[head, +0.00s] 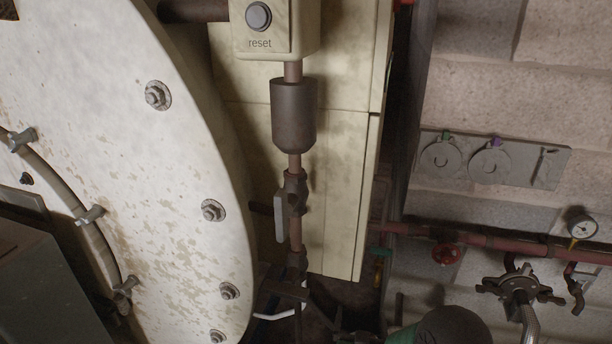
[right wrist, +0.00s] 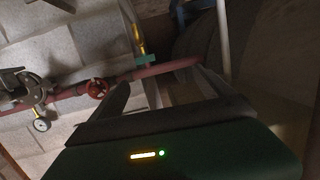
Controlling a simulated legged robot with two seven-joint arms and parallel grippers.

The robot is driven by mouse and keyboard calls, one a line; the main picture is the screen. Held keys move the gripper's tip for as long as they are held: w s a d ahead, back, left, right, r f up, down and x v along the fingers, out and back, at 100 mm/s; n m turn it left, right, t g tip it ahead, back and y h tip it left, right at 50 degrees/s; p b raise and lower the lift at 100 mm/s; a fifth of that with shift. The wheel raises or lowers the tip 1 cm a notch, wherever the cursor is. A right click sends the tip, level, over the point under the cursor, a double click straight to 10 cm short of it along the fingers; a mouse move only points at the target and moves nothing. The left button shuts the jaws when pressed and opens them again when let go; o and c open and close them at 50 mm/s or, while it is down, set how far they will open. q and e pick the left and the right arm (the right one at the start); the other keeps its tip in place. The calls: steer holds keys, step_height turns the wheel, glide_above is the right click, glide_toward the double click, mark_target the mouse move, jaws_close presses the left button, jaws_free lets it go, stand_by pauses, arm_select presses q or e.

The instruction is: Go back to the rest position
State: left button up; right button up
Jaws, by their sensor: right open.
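My right gripper (head: 370,326) is at the bottom edge of the head view, right of centre, below the cream cabinet. Its green and dark body is partly cut off by the frame. In the right wrist view the right gripper (right wrist: 165,92) has its two dark fingers spread apart, with nothing seen held between them. Red pipework and a pale wall lie behind the fingers. My left gripper is not in view.
A large worn white round plate (head: 190,200) with bolts fills the left. A reset button box (head: 259,17) sits above a vertical pipe with a grey-handled valve (head: 281,222). At right are a red pipe (head: 500,242), a red handwheel (head: 446,253) and a gauge (head: 582,228).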

steer(key=s+r+n+g+y+p, duration=0.25)
steer(key=s+r+g+p, duration=0.3)
steer(key=r+p, duration=0.55)
steer(key=s+d+r+g+p, duration=0.1)
steer(key=s+r+g+p, duration=0.1)
steer(key=s, duration=0.4)
steer(key=s+d+r+g+p, duration=0.2)
steer(key=s+r+g, duration=0.1)
steer(key=s, duration=0.4)
steer(key=s+d+r+g+p, duration=0.2)
steer(key=s+r, duration=0.2)
steer(key=s, duration=0.3)
steer(key=shift+s+d+r+g+p, duration=0.2)
steer(key=shift+d+r+g+p, duration=0.05)
steer(key=shift+r+g+p, duration=0.1)
steer(key=shift+s, duration=0.1)
